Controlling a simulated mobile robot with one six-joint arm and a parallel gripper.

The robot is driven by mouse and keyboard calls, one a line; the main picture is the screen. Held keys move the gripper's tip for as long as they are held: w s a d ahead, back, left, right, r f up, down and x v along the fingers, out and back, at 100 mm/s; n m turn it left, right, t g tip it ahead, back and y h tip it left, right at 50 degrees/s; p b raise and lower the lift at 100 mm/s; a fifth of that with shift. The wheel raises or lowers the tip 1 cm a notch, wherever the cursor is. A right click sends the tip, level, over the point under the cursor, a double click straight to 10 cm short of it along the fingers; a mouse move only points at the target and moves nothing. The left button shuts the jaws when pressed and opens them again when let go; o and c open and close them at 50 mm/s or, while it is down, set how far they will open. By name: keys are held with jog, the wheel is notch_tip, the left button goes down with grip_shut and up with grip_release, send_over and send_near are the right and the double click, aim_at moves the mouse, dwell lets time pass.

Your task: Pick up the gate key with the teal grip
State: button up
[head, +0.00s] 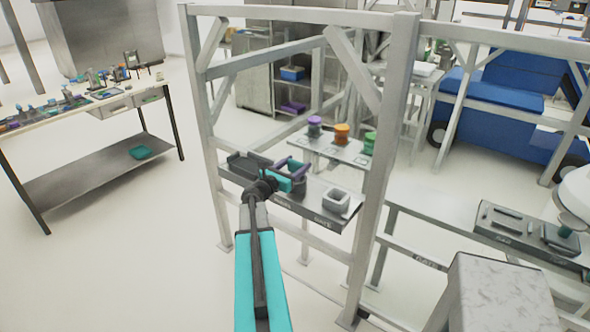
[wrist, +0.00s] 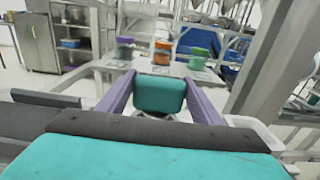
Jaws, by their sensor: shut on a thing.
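The teal grip (wrist: 160,93) of the gate key is a rounded block between the two purple fingers of my gripper (wrist: 160,82) in the wrist view. The fingers press on its left and right sides. A grey part shows just below the grip; the rest of the key is hidden behind my gripper's teal and dark body. In the head view my gripper (head: 297,170) is over the grey shelf (head: 314,214) inside the metal frame. There I cannot clearly tell the grip from my own teal parts.
A white square open container (head: 336,200) is on the shelf right of my gripper, and a dark tray (head: 246,165) is at its left. Purple (head: 314,126), orange (head: 342,133) and green (head: 369,143) lidded jars stand on a plate behind. A frame post (head: 388,150) rises at the right.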

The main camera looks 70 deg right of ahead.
jog(key=shift+r, duration=0.85)
notch_tip(320, 180, up, 4)
jog(key=shift+r+b, duration=0.15)
jog(key=shift+b, duration=0.6)
jog(key=b+v, duration=0.1)
jog(key=v, duration=1.7)
jog(key=shift+r+p, duration=2.8)
jog(key=shift+r, duration=0.2)
jog(key=shift+s, duration=0.1)
